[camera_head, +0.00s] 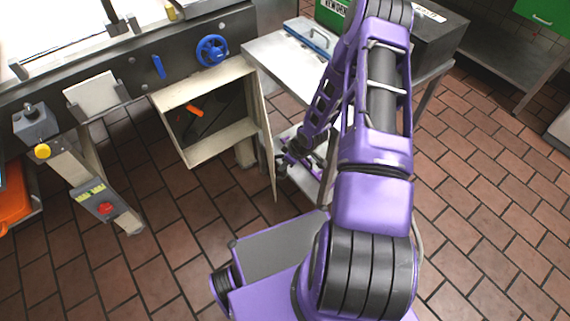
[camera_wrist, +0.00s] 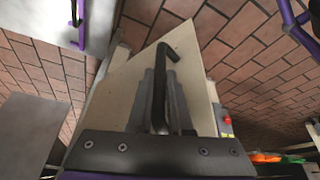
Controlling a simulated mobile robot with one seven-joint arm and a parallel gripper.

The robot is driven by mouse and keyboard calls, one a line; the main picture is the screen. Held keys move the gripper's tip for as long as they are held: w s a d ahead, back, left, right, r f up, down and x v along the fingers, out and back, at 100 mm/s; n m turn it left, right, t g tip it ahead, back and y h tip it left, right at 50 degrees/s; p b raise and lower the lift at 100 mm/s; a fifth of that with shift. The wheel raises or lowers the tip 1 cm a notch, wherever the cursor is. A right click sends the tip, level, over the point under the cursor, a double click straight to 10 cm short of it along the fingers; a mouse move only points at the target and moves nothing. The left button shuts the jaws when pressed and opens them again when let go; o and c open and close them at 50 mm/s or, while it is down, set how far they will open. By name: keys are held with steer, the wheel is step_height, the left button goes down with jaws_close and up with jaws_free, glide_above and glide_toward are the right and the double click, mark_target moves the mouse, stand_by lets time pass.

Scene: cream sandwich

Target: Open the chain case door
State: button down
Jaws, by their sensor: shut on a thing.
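The chain case (camera_head: 228,134) is a beige open-fronted box under the machine, with a dark inside and an orange item in it. Its door (camera_head: 264,125) is a thin beige panel standing swung out at the box's right side. My gripper (camera_head: 281,163) is at the outer right face of the door, partly hidden by my arm. In the wrist view the door (camera_wrist: 118,95) is close, and my gripper (camera_wrist: 163,80) is shut on its black bent handle (camera_wrist: 158,92).
A metal table (camera_head: 290,68) with a blue-handled item stands close to the right of the door. A blue handwheel (camera_head: 212,50) is above the case. A control post with a red button (camera_head: 105,208) stands at left. Tiled floor before the case is clear.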

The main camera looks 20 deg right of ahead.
steer(key=c, duration=0.8)
jaws_free()
steer(key=shift+c, duration=0.2)
steer(key=p+v, duration=0.4)
steer(key=v, duration=1.3)
steer(key=shift+r+p, duration=0.25)
steer(key=shift+p, duration=0.05)
